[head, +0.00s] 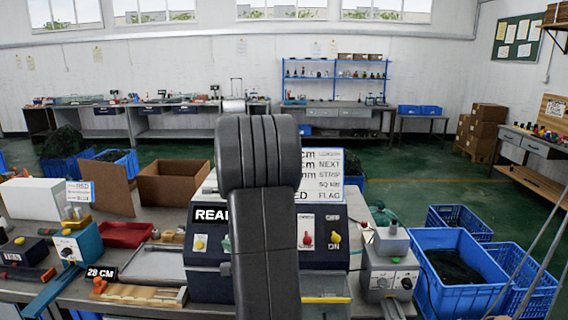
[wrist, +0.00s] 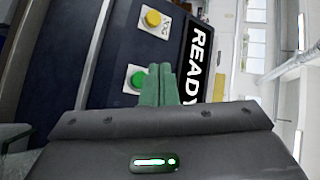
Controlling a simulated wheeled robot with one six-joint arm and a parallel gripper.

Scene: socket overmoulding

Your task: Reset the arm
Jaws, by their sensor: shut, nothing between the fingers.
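My gripper (wrist: 158,86) shows in the wrist view with its two green fingers together and nothing between them. It is in front of the dark machine panel (wrist: 115,65), near a green button (wrist: 138,78) and a yellow button (wrist: 152,18). I cannot tell whether the fingers touch the panel. In the head view my arm stands upright in front of the machine (head: 210,262) and hides its middle; the gripper is hidden behind it. The machine's READY sign (wrist: 197,65) is legible in the wrist view.
On the bench are a red tray (head: 126,234), a blue device (head: 78,245), a cardboard box (head: 173,182) and a grey unit with knobs (head: 390,270). Blue crates (head: 440,245) stand on the floor at the right. Green floor behind the bench is mostly open.

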